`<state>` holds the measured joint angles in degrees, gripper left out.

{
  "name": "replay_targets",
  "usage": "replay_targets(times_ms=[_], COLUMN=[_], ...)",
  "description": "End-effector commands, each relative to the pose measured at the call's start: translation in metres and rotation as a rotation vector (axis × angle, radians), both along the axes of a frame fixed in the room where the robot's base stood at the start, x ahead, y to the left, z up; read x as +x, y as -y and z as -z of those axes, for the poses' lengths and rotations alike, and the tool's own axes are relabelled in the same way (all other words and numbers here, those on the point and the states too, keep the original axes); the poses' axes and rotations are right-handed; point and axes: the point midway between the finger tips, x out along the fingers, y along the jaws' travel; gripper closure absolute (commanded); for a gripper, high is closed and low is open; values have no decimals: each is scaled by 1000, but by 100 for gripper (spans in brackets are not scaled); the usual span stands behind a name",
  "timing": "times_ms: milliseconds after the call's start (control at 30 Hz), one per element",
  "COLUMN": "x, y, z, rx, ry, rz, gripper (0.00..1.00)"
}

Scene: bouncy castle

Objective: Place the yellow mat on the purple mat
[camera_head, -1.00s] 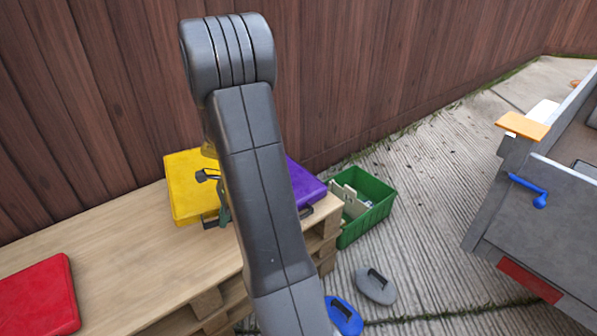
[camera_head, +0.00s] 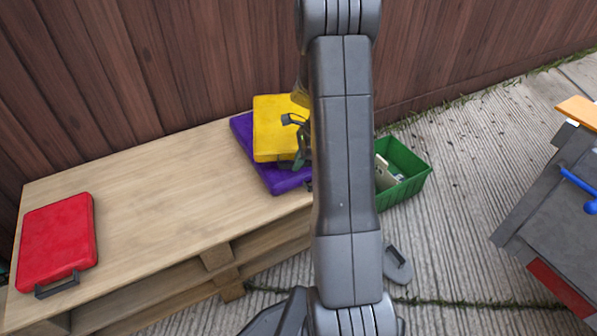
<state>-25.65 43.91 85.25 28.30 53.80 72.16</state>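The yellow mat (camera_head: 272,135) is over the purple mat (camera_head: 247,140), shifted toward its back and right. Purple shows along the left and front edges. I cannot tell whether the two mats touch. The purple mat lies on the wooden pallet bench by the fence. My gripper (camera_head: 296,143) is at the yellow mat's right front side, shut on it at the handle side. My arm hides the right part of both mats and some of the gripper.
A red mat (camera_head: 57,240) with a dark handle lies at the left end of the bench (camera_head: 165,195). A green crate (camera_head: 408,183) stands on the ground to the right. A grey handled pad (camera_head: 397,264) lies on the concrete. A grey cart (camera_head: 553,205) stands at far right.

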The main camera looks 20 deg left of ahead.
Motion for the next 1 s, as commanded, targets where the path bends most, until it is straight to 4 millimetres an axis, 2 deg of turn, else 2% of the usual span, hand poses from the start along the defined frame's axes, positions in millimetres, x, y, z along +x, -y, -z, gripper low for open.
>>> replay_targets(times_ms=[100, 200, 600, 733, 1000], x=[0, 0, 0, 0, 0], y=[0, 0, 0, 0, 0], z=[24, 39, 43, 43, 43], rx=[-1, -1, 0, 0, 0], ry=[-2, -1, 0, -1, -1], rz=[-1, 1, 0, 0, 0], gripper=[100, 100, 100, 74, 74])
